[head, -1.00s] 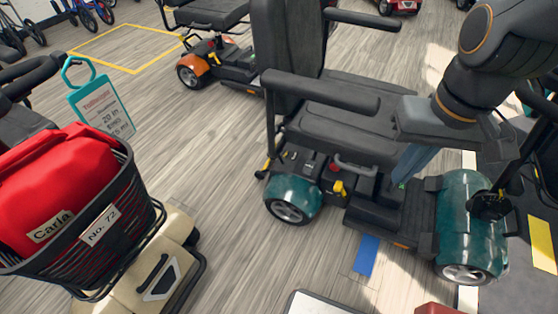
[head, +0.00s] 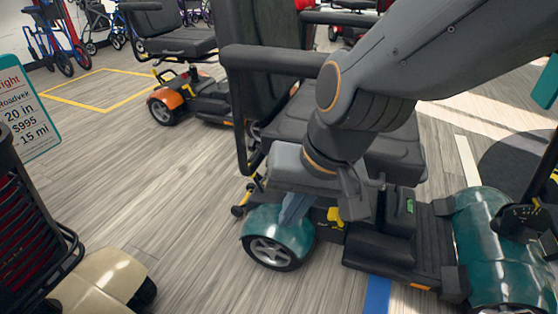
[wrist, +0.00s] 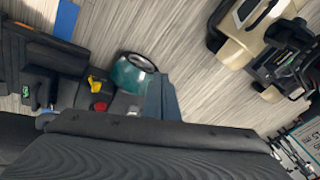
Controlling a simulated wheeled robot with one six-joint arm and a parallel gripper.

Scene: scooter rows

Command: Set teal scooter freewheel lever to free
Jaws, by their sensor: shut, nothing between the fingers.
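The teal scooter (head: 275,232) stands in the middle of the head view, with a black seat and a teal rear fender. A yellow lever (head: 333,214) shows low at its rear, just right of the fender; its setting cannot be read. In the wrist view the yellow lever (wrist: 96,85) sits beside a red knob (wrist: 100,106), left of the teal fender (wrist: 130,74). My gripper (head: 290,214) is shut and empty, pointing down in front of the fender, left of the lever. Its blue-grey fingers (wrist: 160,98) also show in the wrist view, right of the lever and apart from it.
A beige scooter (head: 95,285) with a dark basket stands at the lower left, near a price sign (head: 28,108). An orange scooter (head: 170,104) is behind. The seat and armrest (head: 275,58) rise close to my arm. Floor between the scooters is clear.

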